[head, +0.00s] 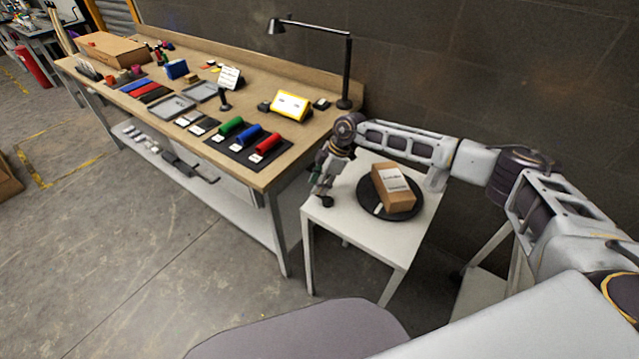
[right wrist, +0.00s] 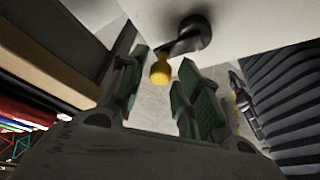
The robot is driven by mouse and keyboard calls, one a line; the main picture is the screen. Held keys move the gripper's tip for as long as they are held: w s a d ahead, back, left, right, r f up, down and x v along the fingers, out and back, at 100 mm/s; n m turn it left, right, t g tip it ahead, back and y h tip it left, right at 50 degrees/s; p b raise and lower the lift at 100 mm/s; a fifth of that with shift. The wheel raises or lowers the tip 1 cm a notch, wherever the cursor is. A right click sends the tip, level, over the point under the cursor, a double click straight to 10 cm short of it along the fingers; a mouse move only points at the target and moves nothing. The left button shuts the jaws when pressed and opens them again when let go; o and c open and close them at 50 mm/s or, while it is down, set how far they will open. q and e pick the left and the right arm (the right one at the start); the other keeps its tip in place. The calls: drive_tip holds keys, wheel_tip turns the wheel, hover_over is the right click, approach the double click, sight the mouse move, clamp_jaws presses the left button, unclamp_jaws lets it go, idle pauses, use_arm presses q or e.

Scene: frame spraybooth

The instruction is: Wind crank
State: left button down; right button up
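A white side table (head: 345,228) carries a black round turntable (head: 405,213) with a brown cardboard box (head: 394,185) on it. The box has white labels, and a white mark shows on the disc's near edge. A black crank (right wrist: 192,38) with a yellow knob (right wrist: 160,72) shows against the white surface in the right wrist view. My right gripper (head: 319,186) is at the table's left edge, pointing down. In the right wrist view its green-padded fingers (right wrist: 160,92) are apart, with the yellow knob just beyond the gap between their tips. My left gripper is not in view.
A long wooden workbench (head: 270,172) stands to the left, with coloured rolls (head: 249,138), trays and a black lamp (head: 347,75). A dark wall is behind both tables. The concrete floor (head: 150,265) at the front left is clear.

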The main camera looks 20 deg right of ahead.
drive_tip(key=c, duration=0.4)
clamp_jaws()
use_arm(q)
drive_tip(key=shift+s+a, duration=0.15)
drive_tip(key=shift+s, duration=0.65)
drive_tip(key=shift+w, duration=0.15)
use_arm(e)
drive_tip(key=shift+a+n, duration=0.1)
drive_tip(key=shift+n, duration=0.2)
